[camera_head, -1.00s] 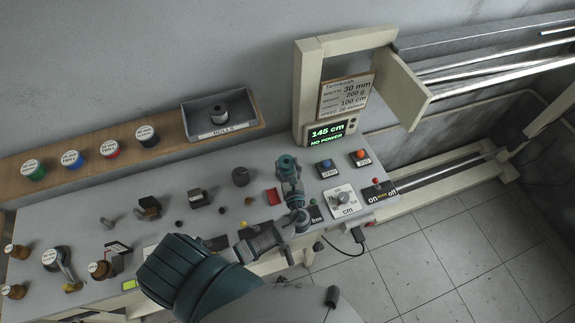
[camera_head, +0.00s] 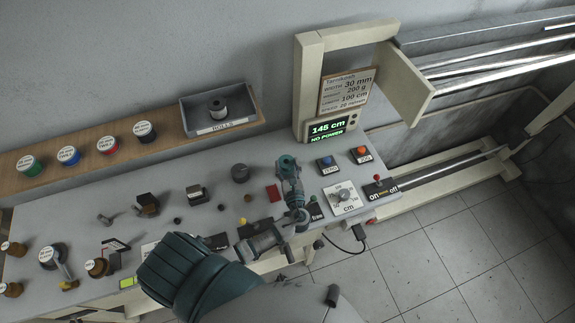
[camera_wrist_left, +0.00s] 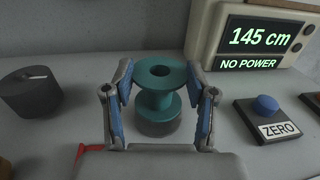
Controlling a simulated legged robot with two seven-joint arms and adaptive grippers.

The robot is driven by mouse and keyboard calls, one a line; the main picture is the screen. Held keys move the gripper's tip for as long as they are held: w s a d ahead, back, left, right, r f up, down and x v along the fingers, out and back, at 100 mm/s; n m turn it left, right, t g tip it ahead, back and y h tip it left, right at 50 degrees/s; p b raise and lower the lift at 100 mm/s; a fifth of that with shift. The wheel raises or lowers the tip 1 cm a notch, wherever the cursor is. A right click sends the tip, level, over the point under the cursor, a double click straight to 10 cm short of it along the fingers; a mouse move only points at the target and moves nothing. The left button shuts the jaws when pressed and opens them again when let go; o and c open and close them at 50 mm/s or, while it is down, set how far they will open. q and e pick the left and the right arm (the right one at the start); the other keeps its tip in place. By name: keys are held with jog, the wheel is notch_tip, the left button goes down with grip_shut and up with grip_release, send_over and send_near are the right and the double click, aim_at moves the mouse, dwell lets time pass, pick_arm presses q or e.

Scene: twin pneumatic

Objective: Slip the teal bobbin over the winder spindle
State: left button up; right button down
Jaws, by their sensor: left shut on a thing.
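The teal bobbin (camera_wrist_left: 153,77) is upright between the fingers of my left gripper (camera_wrist_left: 158,98), which is shut on it. In the head view the bobbin (camera_head: 287,161) shows at the tip of my left gripper (camera_head: 288,170), above the grey bench. A dark grey round base (camera_wrist_left: 158,122) sits directly below the bobbin in the left wrist view. No spindle shows clearly; the bobbin and gripper cover that spot. I cannot tell whether the bobbin touches the base. My right gripper is not in view.
A dark round block (camera_wrist_left: 31,91) stands to the left. The blue ZERO button (camera_wrist_left: 266,106) and the display (camera_wrist_left: 253,40), reading 145 cm and NO POWER, are at the right. Several small parts cover the bench's left side.

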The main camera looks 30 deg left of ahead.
aim_at(287, 166)
pick_arm(q)
jog(key=shift+f+b, duration=0.7)
jog(key=shift+f, duration=0.4)
jog(key=o, duration=1.2)
jog(key=shift+r, duration=0.1)
notch_tip(287, 166, up, 10)
jog(key=shift+f, duration=0.15)
jog(key=shift+f, duration=0.1)
